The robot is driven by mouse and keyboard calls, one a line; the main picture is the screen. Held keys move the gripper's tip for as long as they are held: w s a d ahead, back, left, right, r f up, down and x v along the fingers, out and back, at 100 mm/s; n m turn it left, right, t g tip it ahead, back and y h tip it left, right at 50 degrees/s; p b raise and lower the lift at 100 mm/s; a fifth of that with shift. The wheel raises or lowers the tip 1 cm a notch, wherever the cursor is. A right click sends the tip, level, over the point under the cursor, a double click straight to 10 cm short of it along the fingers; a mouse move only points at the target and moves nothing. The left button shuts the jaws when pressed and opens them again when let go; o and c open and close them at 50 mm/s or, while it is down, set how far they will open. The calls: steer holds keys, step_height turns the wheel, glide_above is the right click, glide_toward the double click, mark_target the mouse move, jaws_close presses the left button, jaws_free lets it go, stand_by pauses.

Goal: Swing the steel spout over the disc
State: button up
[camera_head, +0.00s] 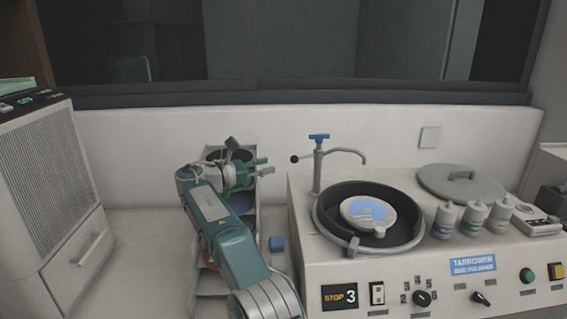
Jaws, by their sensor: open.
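The steel spout (350,150) rises from a post at the back left of the polisher and arches to the right. Its tip hangs down behind the bowl's back rim, off the disc. It has a blue tap handle (319,137) on top and a black ball knob (294,159) on its left side. The disc (368,212), pale with a blue patch, sits inside the black bowl (330,203). My gripper (264,167) is open and empty, left of the knob and apart from it, with its fingers pointing right.
Several bottles (473,219) stand right of the bowl, with a round grey lid (461,184) behind them. The polisher's front panel (450,285) carries knobs and buttons. A blue block (277,244) lies left of the polisher. A white cabinet (50,190) stands at far left.

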steer(key=shift+v, duration=1)
